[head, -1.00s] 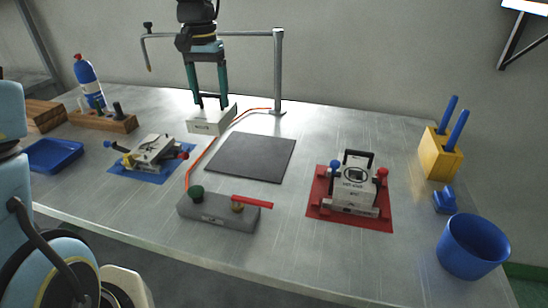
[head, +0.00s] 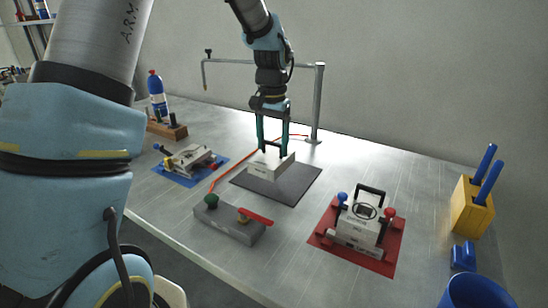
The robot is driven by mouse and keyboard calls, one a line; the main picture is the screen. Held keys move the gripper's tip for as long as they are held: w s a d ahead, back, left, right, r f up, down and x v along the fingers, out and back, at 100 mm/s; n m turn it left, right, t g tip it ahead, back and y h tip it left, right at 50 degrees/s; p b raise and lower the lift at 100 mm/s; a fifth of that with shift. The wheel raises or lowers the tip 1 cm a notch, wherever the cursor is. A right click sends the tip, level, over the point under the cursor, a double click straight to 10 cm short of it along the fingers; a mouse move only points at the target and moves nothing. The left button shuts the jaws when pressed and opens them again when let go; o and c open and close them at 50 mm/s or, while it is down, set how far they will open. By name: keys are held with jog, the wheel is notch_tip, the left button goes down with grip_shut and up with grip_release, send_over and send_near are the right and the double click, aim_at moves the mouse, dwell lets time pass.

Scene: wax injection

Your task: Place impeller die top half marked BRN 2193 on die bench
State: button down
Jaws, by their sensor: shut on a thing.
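My gripper (head: 273,146) points down over the die bench (head: 390,178), its two green fingers shut on a pale block-shaped die half (head: 271,167). The die half is at the dark grey mat (head: 296,190), over its upper left part. I cannot tell whether it touches the mat or hovers just above it. The marking on its front face is too small to read. Another pale die (head: 357,222) with a black handle sits on a red mat (head: 378,262) at the right.
A metal die with coloured knobs (head: 190,157) lies on a blue mat (head: 222,159) at left. A grey block with a red lever (head: 228,222) stands in front of the dark mat. A yellow holder (head: 468,208) and a blue cup (head: 475,292) stand at right. A metal post (head: 318,105) rises behind.

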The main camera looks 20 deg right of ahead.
aim_at(272, 156)
jog(key=shift+f+p, duration=0.45)
jog(key=shift+f, duration=1.75)
jog(key=shift+f, duration=0.15)
grip_release()
notch_tip(272, 156, up, 12)
jog(key=shift+r+b, duration=0.15)
jog(key=shift+b, duration=0.85)
jog(key=s+a+f+n, duration=0.2)
jog(key=s+a+n, duration=0.1)
jog(key=a, duration=0.7)
jog(key=s+a+f+n+t, duration=0.1)
jog(key=s+a+f+n, duration=0.2)
jog(key=a, duration=0.7)
jog(key=s+a+f+n, duration=0.3)
jog(key=a, duration=0.7)
jog(key=shift+s+t, duration=0.2)
jog(key=shift+t, duration=0.1)
